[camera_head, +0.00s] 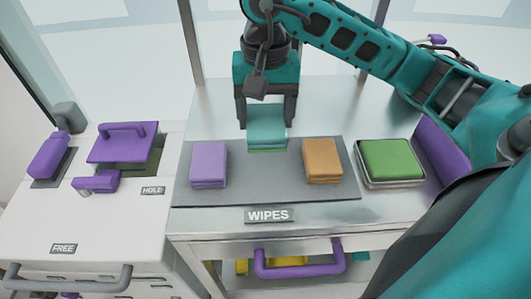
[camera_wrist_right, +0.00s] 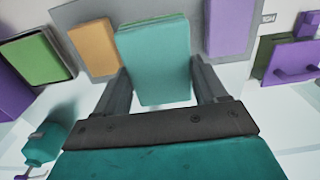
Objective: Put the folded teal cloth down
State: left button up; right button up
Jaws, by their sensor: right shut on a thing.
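The folded teal cloth (camera_head: 266,132) is between the two fingers of my right gripper (camera_head: 266,112), at the back edge of the grey mat (camera_head: 250,188), between the purple and orange cloths. In the right wrist view the teal cloth (camera_wrist_right: 157,65) fills the space between the fingers of the right gripper (camera_wrist_right: 160,78), with a green edge showing on it. The gripper is shut on the cloth. I cannot tell whether the cloth's underside touches the mat. My left gripper is not in view.
A folded purple cloth (camera_head: 209,165) and a folded orange cloth (camera_head: 323,160) flank the teal one. A green cloth (camera_head: 391,158) lies in a metal tray (camera_head: 392,184) at right. A WIPES label (camera_head: 269,215) marks the front. Purple items stand on the white cabinet (camera_head: 95,225) at left.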

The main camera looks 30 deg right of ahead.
notch_tip(320, 180, down, 10)
jog(key=shift+r, duration=0.1)
jog(key=shift+b, duration=0.55)
jog(key=o, duration=0.9)
jog(key=shift+o, duration=0.2)
jog(key=shift+r+p, duration=0.3)
jog(key=shift+p, duration=0.05)
notch_tip(320, 180, up, 11)
jog(key=shift+f+p, duration=0.2)
jog(key=shift+p, duration=0.2)
jog(key=shift+r, duration=0.5)
